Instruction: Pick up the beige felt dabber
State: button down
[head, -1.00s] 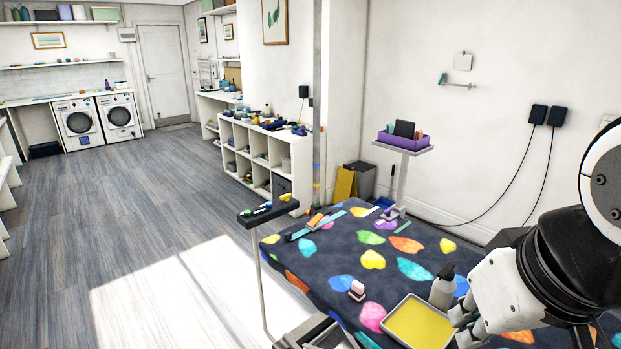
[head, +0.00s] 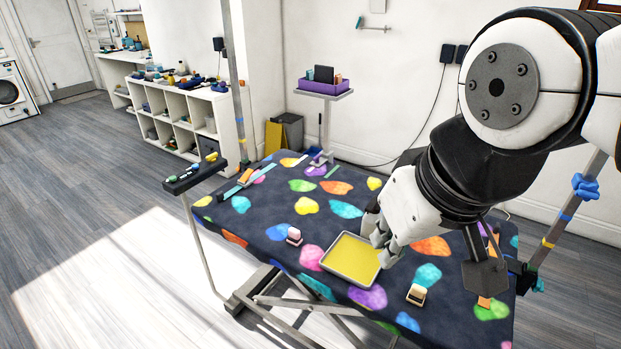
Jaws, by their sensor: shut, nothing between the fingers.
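A small block with a beige face and a dark body, which looks like the beige felt dabber (head: 416,294), lies on the patterned table cover near the front edge, right of the yellow tray. My gripper (head: 383,248) is shut and empty above the right rim of the tray, behind and to the left of the dabber and apart from it. My arm fills the upper right of the view and hides part of the table.
The yellow tray (head: 352,258) lies left of the dabber. A pink-topped block (head: 294,236) lies left of the tray. A post (head: 566,216) stands at the table's right end. Cover around the dabber is mostly clear.

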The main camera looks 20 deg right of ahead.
aim_at(417, 296)
jog(key=z, duration=0.75)
